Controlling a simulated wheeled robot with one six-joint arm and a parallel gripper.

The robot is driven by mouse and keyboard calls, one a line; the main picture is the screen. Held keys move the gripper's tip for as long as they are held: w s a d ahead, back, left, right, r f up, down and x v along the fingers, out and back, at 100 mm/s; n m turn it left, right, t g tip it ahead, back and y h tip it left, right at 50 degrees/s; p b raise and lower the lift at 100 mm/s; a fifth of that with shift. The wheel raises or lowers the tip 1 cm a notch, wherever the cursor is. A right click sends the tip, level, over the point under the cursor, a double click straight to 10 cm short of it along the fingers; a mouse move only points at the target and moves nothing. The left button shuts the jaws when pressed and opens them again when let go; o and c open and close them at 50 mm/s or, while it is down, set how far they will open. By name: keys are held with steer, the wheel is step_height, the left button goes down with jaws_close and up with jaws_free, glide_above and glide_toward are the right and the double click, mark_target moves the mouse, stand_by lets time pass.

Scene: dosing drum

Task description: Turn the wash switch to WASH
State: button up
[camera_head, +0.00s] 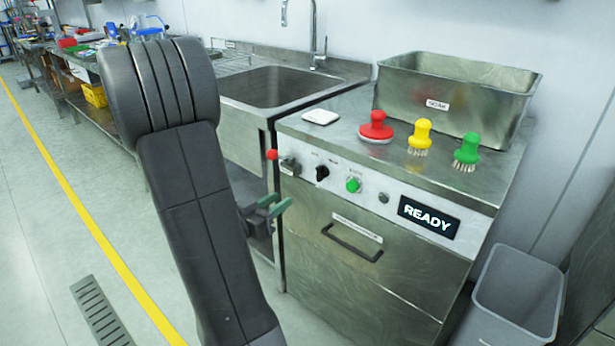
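The black rotary switch (322,173) is on the pale control panel (403,189) at the front of the steel machine. Small labels sit above it, too small to read surely, and I cannot tell which one its pointer faces. My gripper (274,206) has green fingertips and is in front of the machine's left edge, lower than the switch and to its left, apart from it. Its two fingers look spread with nothing between them. My arm hides part of the sink cabinet. The display (429,217) reads READY.
A red-knobbed lever (272,155) juts out left of the switch; a green button (353,185) is to its right. Below is a drawer handle (351,243). Red (376,127), yellow (420,136) and green (467,151) brushes stand on top. A grey bin (517,295) stands right.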

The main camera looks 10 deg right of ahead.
mark_target(317, 176)
steer(key=b+x, duration=0.1)
steer(key=x, duration=1.2)
steer(key=shift+w+d+b, duration=0.15)
steer(key=shift+d+b, duration=0.15)
steer(key=shift+b, duration=0.05)
jaws_close()
